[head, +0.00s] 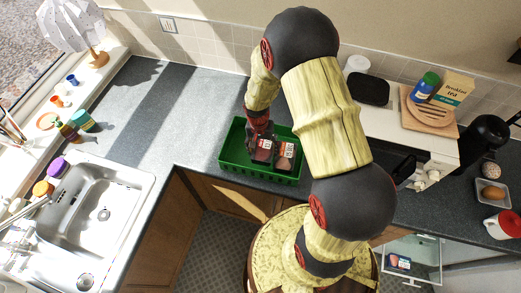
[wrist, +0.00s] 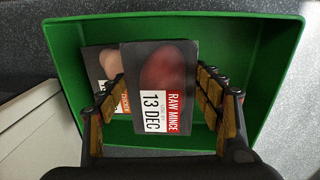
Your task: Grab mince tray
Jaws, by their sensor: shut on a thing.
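The mince tray (wrist: 140,70) is a dark pack with a round red window and a label reading "RAW MINCE 13 DEC". My gripper (wrist: 163,82) is shut on it in the wrist view, with a finger on each side. A second dark tray (wrist: 98,62) with a pale pink window and an orange label lies partly hidden behind it. Both are within the outline of a green crate (wrist: 277,50). In the head view, my gripper (head: 260,136) reaches down into the crate (head: 262,177) at the left tray. I cannot tell whether the mince tray is lifted off the crate floor.
The crate stands on a grey counter (head: 180,135). A sink (head: 100,215) is at the left. A white appliance (head: 425,145) at the right carries a round wooden board (head: 428,108) and a tea box (head: 455,88). The counter between sink and crate is clear.

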